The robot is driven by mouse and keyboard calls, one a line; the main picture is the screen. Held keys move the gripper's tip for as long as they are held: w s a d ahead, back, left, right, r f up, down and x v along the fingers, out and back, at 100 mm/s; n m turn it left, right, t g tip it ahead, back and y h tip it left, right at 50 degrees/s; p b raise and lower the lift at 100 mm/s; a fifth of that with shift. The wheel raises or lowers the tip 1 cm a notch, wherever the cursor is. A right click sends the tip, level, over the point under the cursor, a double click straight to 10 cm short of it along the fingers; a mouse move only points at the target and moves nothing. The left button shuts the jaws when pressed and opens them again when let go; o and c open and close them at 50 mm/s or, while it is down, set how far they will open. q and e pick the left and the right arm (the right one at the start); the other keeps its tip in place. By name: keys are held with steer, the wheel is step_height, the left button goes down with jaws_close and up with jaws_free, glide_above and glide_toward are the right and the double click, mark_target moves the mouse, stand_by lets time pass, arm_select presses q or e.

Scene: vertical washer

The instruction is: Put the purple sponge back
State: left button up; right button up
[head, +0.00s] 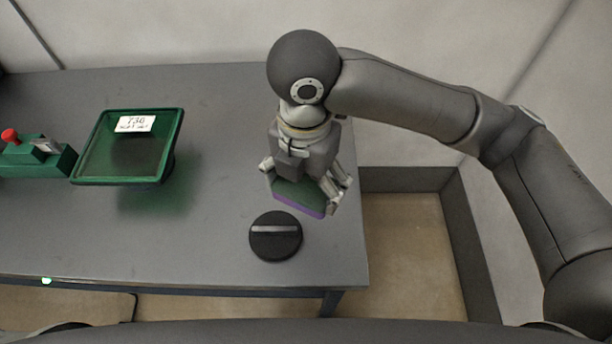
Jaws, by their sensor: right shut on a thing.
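The purple sponge (301,199), with a green top face and a purple lower edge, is between the fingers of my right gripper (306,190). The gripper is shut on it and points down over the right part of the grey table. The sponge is just behind and to the right of a round black disc (275,243) with a light slot across its top. The sponge appears to be above the table; its exact height is hard to tell. The fingers hide part of the sponge. My left gripper is not in view.
A green square tray (91,168) with a white label (135,124) stands at the left. Beside it is a green device (38,161) with a red knob (10,135). The middle of the table (215,170) is clear. The table's right edge is close to the gripper.

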mark_target(285, 194)
steer(key=a+n, duration=0.1)
steer(key=s+a+n, duration=0.1)
steer(key=n, duration=0.1)
steer(key=a+n, duration=0.1)
steer(key=n, duration=0.1)
steer(key=shift+s+a, duration=0.1)
steer(key=shift+s, duration=0.3)
steer(key=shift+n, duration=0.3)
steer(key=w+d+f, duration=0.1)
steer(key=w+f, duration=0.2)
steer(key=w, duration=0.1)
steer(key=w+d+f+p, duration=0.1)
steer(key=w+f, duration=0.2)
steer(key=w, duration=0.1)
steer(key=w+d+f+p, duration=0.1)
steer(key=w+f, duration=0.2)
steer(key=w, duration=0.1)
steer(key=shift+w, duration=0.3)
steer(key=shift+w+d+f, duration=0.1)
steer(key=shift+w+f, duration=0.05)
steer(key=shift+f, duration=0.05)
steer(key=f, duration=0.1)
steer(key=f+p, duration=0.1)
steer(key=f, duration=0.1)
steer(key=shift+w+p, duration=0.25)
steer(key=shift+p, duration=0.15)
steer(key=shift+f, duration=0.35)
steer(key=shift+f, duration=0.1)
steer(key=o, duration=0.9)
